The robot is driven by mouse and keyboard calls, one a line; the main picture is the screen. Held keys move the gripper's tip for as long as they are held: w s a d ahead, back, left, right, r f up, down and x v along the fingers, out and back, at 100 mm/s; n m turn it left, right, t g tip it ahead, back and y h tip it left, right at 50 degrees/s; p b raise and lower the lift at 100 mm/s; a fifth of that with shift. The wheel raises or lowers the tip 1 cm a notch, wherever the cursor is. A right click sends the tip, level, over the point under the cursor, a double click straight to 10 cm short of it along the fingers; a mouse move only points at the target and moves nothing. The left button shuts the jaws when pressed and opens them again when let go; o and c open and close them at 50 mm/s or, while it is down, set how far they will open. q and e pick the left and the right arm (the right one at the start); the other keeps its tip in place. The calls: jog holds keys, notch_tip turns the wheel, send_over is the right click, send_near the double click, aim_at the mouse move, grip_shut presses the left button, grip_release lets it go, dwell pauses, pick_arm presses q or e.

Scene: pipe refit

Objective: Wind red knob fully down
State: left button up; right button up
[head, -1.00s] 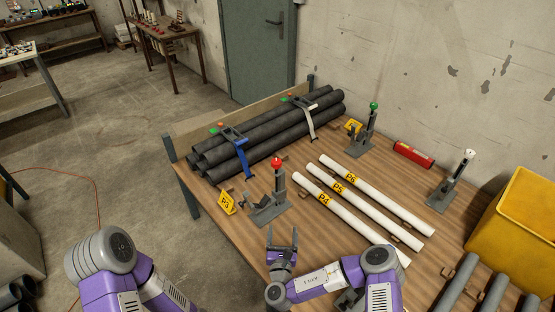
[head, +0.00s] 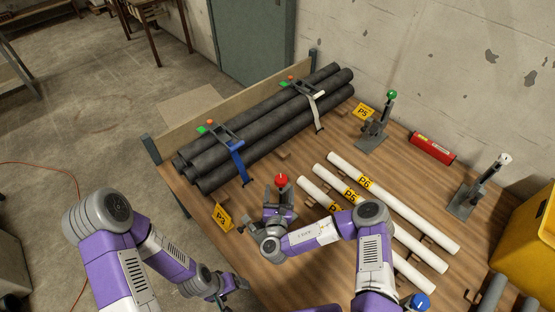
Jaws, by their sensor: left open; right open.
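The red knob (head: 281,180) sits on top of its clamp stand on the wooden table, left of the white pipes. My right gripper (head: 279,196) is open at the stand, just below the knob in the picture. It hides most of the stand, and I cannot tell whether it touches the knob or the post. My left gripper (head: 240,284) is open and empty, low in the picture near the table's front left edge, well apart from the knob.
White pipes (head: 400,212) lie to the right, partly behind my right arm. A yellow P3 sign (head: 222,217) stands left of the knob. Strapped dark pipes (head: 270,125) lie behind. Green (head: 392,94), white (head: 506,158) and blue (head: 421,301) knobs stand elsewhere.

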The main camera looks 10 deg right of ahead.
aim_at(281, 177)
jog(key=shift+w+d+r, duration=0.2)
jog(key=shift+w+d, duration=0.05)
jog(key=shift+w, duration=0.4)
pick_arm(q)
jog(key=shift+s+f+b, duration=0.4)
jog(key=shift+f+b, duration=0.35)
pick_arm(e)
jog(key=shift+x, duration=2.6)
